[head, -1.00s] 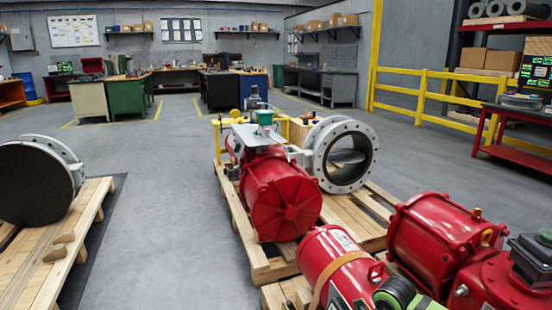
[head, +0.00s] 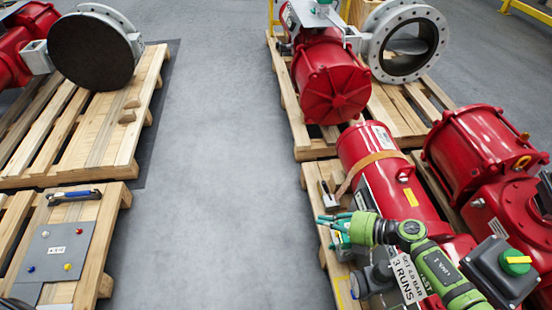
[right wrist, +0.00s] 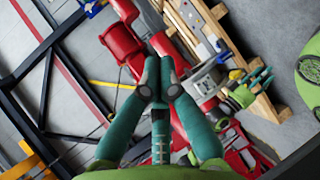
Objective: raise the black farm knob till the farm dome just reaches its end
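A dark, round fitting (head: 360,283) sits below the gripper. I cannot tell whether it is the black farm knob, and I cannot make out the farm dome.
A black box with a green and yellow cap (head: 515,262) stands at lower right. Red actuators (head: 475,150) crowd the right pallets. A grey plate (head: 60,250) with coloured buttons and a blue-handled tool (head: 75,196) lie on the left pallet. The aisle between is clear.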

